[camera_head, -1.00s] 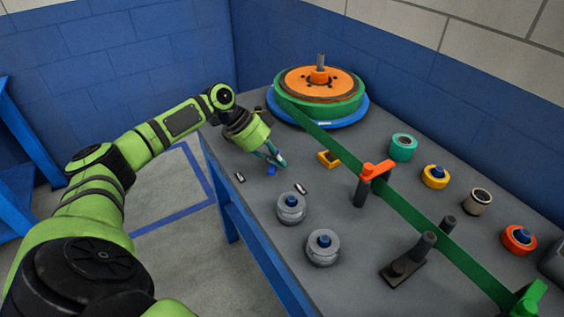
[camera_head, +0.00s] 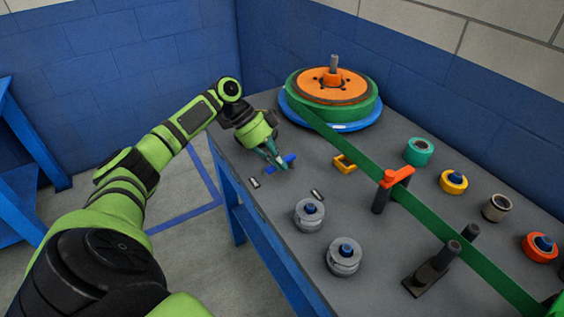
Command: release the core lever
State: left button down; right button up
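A small blue lever (camera_head: 291,158) stands out from the grey table near its left edge. My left gripper (camera_head: 282,165) points down at the lever, with its fingertips over the middle of it. Parts of the lever show on both sides of the fingers. The fingers look close together, but they are too small to show whether they grip the lever. The large spool (camera_head: 334,85), with an orange disc and green band on a blue base, stands behind the gripper. My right gripper is out of view.
A green strip (camera_head: 345,148) runs from the spool past an orange-topped post (camera_head: 397,177) to the lower right. Two grey rolls (camera_head: 309,216) stand in front. A yellow square piece (camera_head: 344,164) and several coloured rolls lie farther right.

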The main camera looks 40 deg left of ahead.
pick_arm(q)
jog(key=shift+a, duration=0.35)
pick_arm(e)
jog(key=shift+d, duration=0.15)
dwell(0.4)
